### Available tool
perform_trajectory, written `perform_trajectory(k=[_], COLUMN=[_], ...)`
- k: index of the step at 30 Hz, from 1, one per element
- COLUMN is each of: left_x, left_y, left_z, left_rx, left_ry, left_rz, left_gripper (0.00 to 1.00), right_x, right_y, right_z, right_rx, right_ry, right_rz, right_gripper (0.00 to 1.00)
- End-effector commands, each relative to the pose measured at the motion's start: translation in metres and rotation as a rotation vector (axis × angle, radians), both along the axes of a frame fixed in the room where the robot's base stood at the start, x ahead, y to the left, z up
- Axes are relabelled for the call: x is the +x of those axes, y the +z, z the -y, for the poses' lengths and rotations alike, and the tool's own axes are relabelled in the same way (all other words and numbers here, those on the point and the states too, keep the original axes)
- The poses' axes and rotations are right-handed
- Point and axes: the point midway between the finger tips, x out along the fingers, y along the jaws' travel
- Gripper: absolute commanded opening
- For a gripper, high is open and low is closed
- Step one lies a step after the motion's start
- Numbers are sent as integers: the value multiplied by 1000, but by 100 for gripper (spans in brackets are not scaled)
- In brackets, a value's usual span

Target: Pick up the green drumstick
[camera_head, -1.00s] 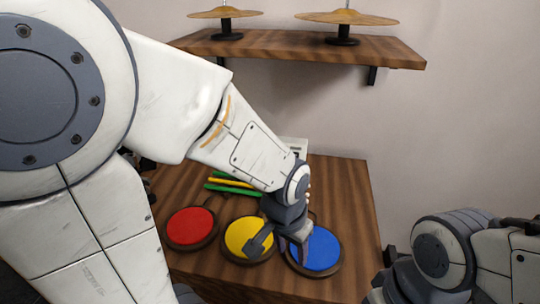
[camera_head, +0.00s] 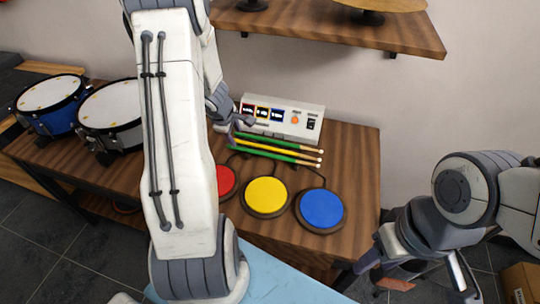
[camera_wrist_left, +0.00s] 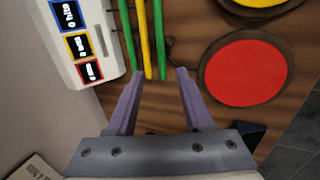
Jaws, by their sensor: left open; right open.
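Two green drumsticks, a far one (camera_head: 280,142) and a near one (camera_head: 278,156), lie on the wooden table with a yellow drumstick (camera_head: 280,149) between them. My left gripper (camera_head: 243,129) is open and empty near their left ends. In the left wrist view, one green drumstick (camera_wrist_left: 160,35) and the yellow one (camera_wrist_left: 143,35) end between the open fingers (camera_wrist_left: 160,73). The other green drumstick (camera_wrist_left: 128,35) lines up with the left finger. The height above the sticks is unclear. My right gripper (camera_head: 422,278) is open and empty, off the table at lower right.
A white control box (camera_head: 285,118) stands right behind the sticks. Red (camera_head: 226,180), yellow (camera_head: 266,195) and blue (camera_head: 322,208) drum pads lie in front. Two drums (camera_head: 112,108) stand at left. A shelf with a cymbal (camera_head: 385,5) hangs above.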

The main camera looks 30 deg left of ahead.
Motion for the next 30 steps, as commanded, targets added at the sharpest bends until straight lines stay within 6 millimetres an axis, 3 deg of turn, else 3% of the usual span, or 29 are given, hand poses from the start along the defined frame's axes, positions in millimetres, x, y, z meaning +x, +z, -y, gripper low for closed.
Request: perform_trajectory(k=[3, 12, 19, 30], left_x=[7, 18, 30, 35], left_y=[-24, -48, -82, -90], left_z=[-2, -3, -4, -6], left_rx=[-2, -1, -2, 0], left_ry=[5, 0, -3, -2], left_rz=[-1, -1, -2, -1], left_gripper=[52, 52, 52, 52], right_x=[0, 0, 0, 0], right_y=[-15, -26, -43, -45], right_z=[0, 0, 0, 0], right_rx=[0, 0, 0, 0], right_ry=[0, 0, 0, 0], right_rz=[0, 0, 0, 0], right_gripper=[50, 50, 50, 50])
